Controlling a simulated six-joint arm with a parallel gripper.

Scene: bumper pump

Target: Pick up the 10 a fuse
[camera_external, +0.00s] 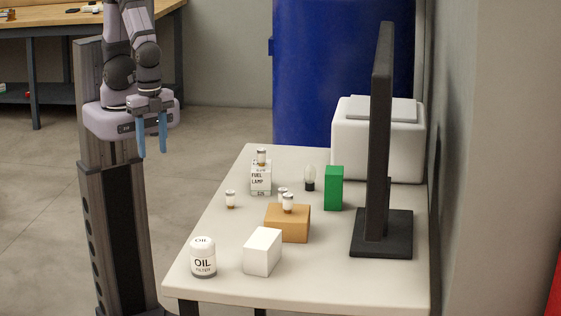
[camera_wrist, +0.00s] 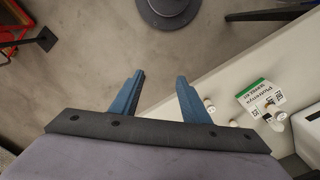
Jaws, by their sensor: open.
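Several small white-topped, brownish cylinders that look like fuses are in the external view. My gripper (camera_external: 151,150) is open and empty, pointing down left of the table, apart from everything. Its blue fingers (camera_wrist: 160,76) show in the wrist view.
The table (camera_external: 205,246) also holds an oil filter can (camera_external: 203,259), a white box (camera_external: 262,251), a green box (camera_external: 333,188), a bulb (camera_external: 310,178), a tall dark monitor (camera_external: 379,140) and a white machine (camera_external: 370,150). A blue barrel (camera_external: 335,70) stands behind.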

